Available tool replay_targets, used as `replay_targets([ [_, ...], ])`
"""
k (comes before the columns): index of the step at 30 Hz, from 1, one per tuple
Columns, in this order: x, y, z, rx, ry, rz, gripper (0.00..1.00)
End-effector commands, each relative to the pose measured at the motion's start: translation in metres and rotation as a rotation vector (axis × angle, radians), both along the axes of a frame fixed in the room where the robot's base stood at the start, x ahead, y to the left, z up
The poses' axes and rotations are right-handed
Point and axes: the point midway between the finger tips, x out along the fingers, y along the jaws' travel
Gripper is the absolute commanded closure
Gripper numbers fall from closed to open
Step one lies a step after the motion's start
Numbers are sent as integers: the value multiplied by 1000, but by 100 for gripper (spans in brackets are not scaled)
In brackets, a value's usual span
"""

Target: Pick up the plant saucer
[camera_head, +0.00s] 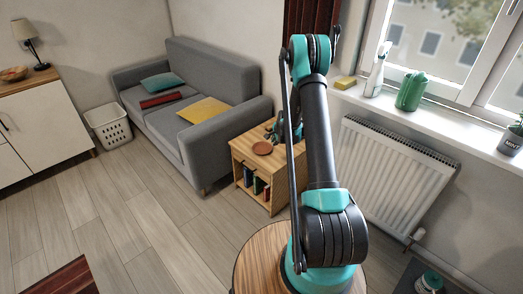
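The plant saucer is a small round terracotta-brown dish (263,148) lying flat on the top of a wooden side table (243,144). My arm rises in front of the table and bends at the top, hiding part of the table's right side. My gripper (274,131), dark and teal, shows small and partly hidden behind my arm. It appears just behind and to the right of the saucer in the picture, apparently apart from it. Its fingers are too small to tell open from shut.
A grey sofa (185,85) with cushions stands left of the side table. Books (257,185) fill its lower shelf. A radiator (390,170) and windowsill with a green watering can (411,91) and spray bottle (376,76) are right. The floor at left is mostly clear.

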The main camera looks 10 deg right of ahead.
Motion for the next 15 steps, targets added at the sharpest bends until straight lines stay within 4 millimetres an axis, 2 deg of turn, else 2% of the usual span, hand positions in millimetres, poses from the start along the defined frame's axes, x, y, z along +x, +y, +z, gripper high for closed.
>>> replay_targets([
  [15,43,10,-76,-2,-1,2,91],
])
